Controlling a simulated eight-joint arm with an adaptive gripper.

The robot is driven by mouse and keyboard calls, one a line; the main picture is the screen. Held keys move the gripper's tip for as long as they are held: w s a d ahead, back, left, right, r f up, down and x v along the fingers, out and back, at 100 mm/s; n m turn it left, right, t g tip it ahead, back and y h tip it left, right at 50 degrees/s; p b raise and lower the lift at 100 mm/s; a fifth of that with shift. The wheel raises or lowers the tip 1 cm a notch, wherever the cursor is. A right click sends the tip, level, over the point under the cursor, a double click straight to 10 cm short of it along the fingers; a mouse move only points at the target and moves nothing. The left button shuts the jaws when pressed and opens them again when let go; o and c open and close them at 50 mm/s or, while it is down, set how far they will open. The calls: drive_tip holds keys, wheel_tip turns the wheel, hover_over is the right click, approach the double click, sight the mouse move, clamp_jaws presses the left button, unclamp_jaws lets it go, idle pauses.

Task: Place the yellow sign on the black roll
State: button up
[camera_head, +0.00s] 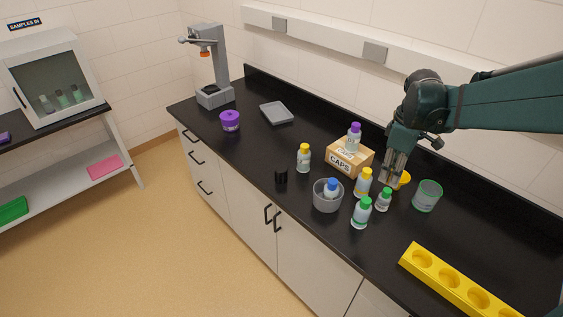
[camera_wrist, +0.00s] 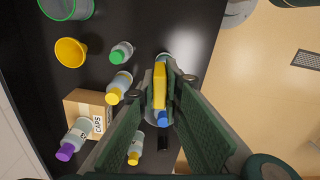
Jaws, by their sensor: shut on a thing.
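My gripper (camera_head: 391,180) is shut on the yellow sign (camera_wrist: 159,84), which shows as a narrow yellow block between the fingers in the wrist view. My gripper (camera_wrist: 168,82) holds it above the counter. In the head view the sign cannot be made out apart from the gripper and the yellow cup behind it. The black roll (camera_head: 281,175) stands upright on the counter, left of the grey bin and well left of my gripper. It also shows as a dark shape in the wrist view (camera_wrist: 163,142), partly hidden by the fingers.
A grey bin (camera_head: 319,204) with a blue-capped bottle stands beside the roll. Several capped bottles, a CAPS box (camera_head: 341,161), a yellow cup (camera_head: 404,180) and a green-rimmed bin (camera_head: 427,197) crowd the area around my gripper. A yellow rack (camera_head: 407,262) lies at front right.

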drive_tip(key=w+a+r+p, duration=0.1)
drive_tip(key=w+a+p, duration=0.1)
drive_tip(key=w+a, duration=0.85)
drive_tip(key=m+p, duration=0.1)
drive_tip(key=p, duration=0.1)
hover_over(281, 168)
wheel_tip(281, 168, down, 6)
drive_tip(key=shift+f, duration=0.5)
drive_tip(key=shift+f, duration=3.15)
drive_tip(key=shift+f+p, duration=0.45)
drive_tip(key=shift+f, duration=1.4)
